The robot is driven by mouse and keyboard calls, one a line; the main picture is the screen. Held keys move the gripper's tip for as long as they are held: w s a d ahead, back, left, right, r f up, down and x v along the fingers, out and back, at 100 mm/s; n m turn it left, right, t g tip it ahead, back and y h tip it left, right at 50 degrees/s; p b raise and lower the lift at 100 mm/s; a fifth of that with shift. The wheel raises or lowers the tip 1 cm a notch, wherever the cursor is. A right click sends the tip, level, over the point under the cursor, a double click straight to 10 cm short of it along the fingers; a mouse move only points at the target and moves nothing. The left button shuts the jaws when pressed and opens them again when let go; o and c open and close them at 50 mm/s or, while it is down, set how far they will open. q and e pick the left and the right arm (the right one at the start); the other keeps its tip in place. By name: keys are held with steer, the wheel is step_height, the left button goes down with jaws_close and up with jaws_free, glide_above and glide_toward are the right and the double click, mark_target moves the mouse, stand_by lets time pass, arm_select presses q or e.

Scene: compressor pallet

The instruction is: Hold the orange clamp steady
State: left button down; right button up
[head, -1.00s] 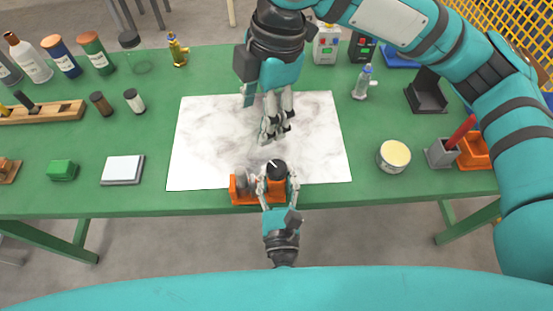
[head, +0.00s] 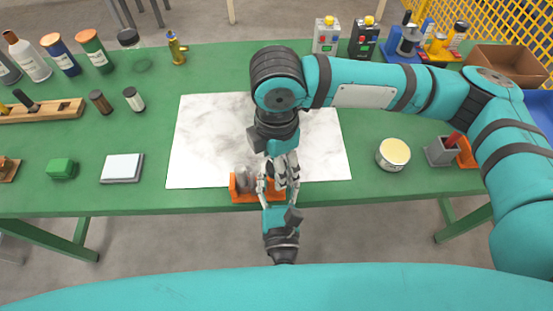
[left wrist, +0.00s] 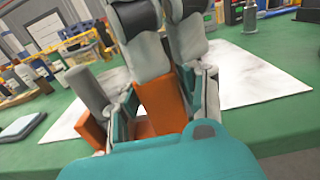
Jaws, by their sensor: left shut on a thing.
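The orange clamp (head: 243,192) sits at the front edge of the table, with a grey round part (head: 241,178) on its left side. It also shows in the left wrist view (left wrist: 160,105). My left gripper (head: 279,189) reaches in from the front, its fingers on both sides of the clamp's orange body, shut on it. My right gripper (head: 281,170) points down right over the clamp's right part and hides the dark knob there. Whether its fingers are closed on anything is hidden.
A white marbled sheet (head: 205,140) lies behind the clamp on the green table. A round tin (head: 393,154) and grey holder (head: 440,151) stand at the right. A white-topped block (head: 122,168) and green block (head: 62,168) lie at the left. Bottles stand at the back left.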

steer(key=c, duration=1.2)
steer(key=shift+m, duration=0.5)
steer(key=shift+m, duration=2.4)
steer(key=o, duration=1.2)
